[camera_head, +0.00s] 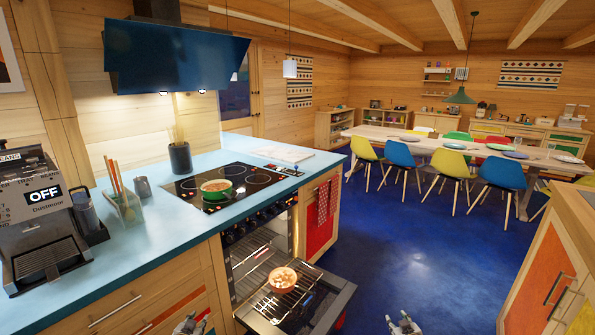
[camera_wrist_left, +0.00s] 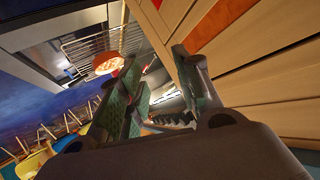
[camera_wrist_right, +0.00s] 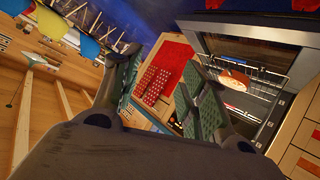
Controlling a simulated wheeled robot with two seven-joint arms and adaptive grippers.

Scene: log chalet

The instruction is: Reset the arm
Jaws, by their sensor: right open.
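My left gripper (camera_head: 190,325) is at the bottom edge of the head view, in front of the drawers left of the oven. In the left wrist view its fingers (camera_wrist_left: 160,85) stand apart with nothing between them. My right gripper (camera_head: 403,325) is at the bottom edge, over the blue floor right of the open oven. In the right wrist view its fingers (camera_wrist_right: 160,85) are spread and empty. Both arms are mostly out of the head view.
The oven door (camera_head: 318,310) is folded down, and an orange dish of food (camera_head: 282,280) sits on the pulled-out rack. A green pot (camera_head: 217,190) stands on the hob (camera_head: 195,190). A cabinet (camera_head: 545,265) stands at right. The blue floor (camera_head: 400,250) between is clear.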

